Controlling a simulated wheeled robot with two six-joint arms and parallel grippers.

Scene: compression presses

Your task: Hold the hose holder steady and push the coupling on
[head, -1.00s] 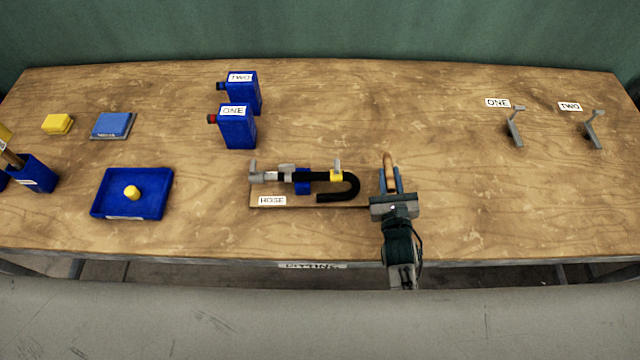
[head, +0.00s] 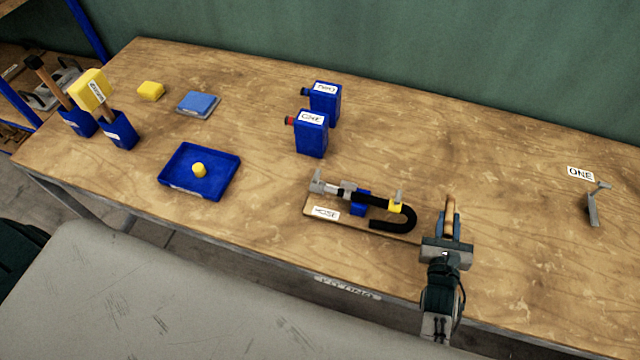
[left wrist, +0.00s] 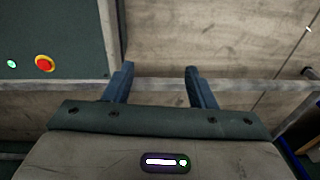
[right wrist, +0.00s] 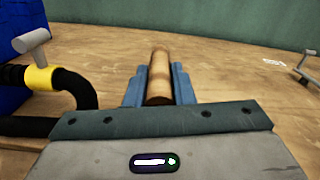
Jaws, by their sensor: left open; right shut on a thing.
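The hose holder is a flat wooden board (head: 320,208) with a HOSE label, lying near the table's front edge. A blue block (head: 359,207) on it carries the black hose (head: 411,218), which bends back in a U at the right. Grey metal fittings (head: 335,189), perhaps including the coupling, sit at the hose's left end. A yellow band (head: 395,207) with a grey lever is near the bend. My right gripper (head: 449,220) is shut on an upright wooden handle (right wrist: 159,78) at the board's right end. My left gripper (left wrist: 159,70) is open and empty, outside the head view.
The left wrist view shows a red button (left wrist: 45,63) on a dark panel. The table's right is mostly clear.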

